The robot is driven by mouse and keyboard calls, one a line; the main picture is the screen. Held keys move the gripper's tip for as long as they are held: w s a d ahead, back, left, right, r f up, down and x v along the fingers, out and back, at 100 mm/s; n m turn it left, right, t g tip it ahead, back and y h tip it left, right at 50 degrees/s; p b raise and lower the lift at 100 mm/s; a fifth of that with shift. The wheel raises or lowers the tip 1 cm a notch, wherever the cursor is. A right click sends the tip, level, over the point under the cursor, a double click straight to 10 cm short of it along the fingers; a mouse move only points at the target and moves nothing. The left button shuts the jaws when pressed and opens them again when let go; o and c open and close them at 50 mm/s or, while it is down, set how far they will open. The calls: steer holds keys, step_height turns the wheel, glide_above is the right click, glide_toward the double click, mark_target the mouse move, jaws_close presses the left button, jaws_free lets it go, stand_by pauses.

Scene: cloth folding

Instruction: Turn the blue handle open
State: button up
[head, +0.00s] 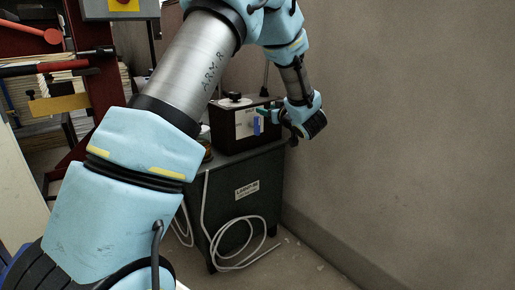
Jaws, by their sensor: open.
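The blue handle (256,126) is a small upright lever on the front of a dark box (232,138). The box stands on top of a dark green cabinet. My gripper (268,115) is at the end of my arm, just right of the handle and close to it. The jaws are open, with nothing seen between them. The fingers are small and partly hidden in this view. I cannot tell whether a finger touches the handle.
The green cabinet (260,212) stands against a plain grey wall (410,110). Red machinery (95,85) stands at the left. Floor to the right of the cabinet is mostly clear.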

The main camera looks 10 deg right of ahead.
mark_target(259, 125)
steer(key=s+d+f+n+y+b, duration=0.2)
steer(key=s+f+y+b, duration=0.25)
steer(key=f, duration=0.25)
steer(key=b+x, duration=0.2)
steer(key=x, duration=0.8)
steer(key=shift+w+a, duration=0.1)
steer(key=shift+w, duration=0.3)
jaws_close()
